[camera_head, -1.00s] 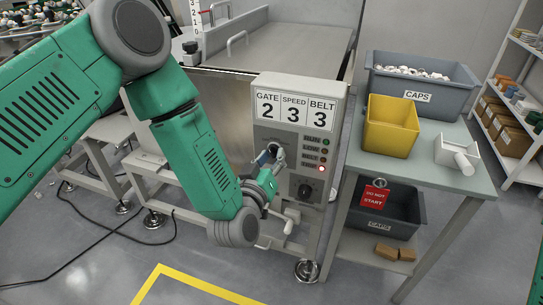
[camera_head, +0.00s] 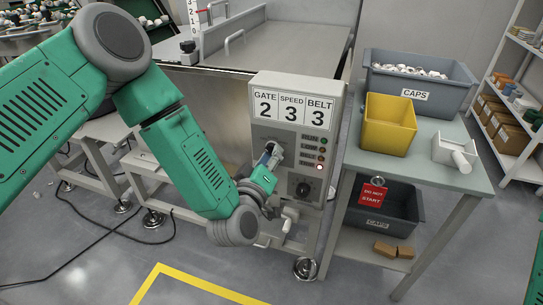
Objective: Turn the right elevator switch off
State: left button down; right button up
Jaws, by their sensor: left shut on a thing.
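A grey control box (camera_head: 296,95) stands at the front of the machine, with a panel reading gate 2, speed 3, belt 3. My left gripper (camera_head: 274,152) is at the left part of the panel, left of the lamps. It is shut on a small part there, which the fingers mostly hide. I cannot tell which switch this is. My right gripper is not in view; only a green sliver of arm shows at the right edge.
A dark bin (camera_head: 400,213) sits below.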

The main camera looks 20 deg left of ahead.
pick_arm(q)
jog(key=shift+s+f, duration=0.1)
jog(key=shift+f, duration=0.1)
jog(key=c, duration=1.3)
grip_release()
jog(key=shift+r, duration=0.1)
jog(key=s, duration=0.7)
jog(key=shift+s+a, duration=0.2)
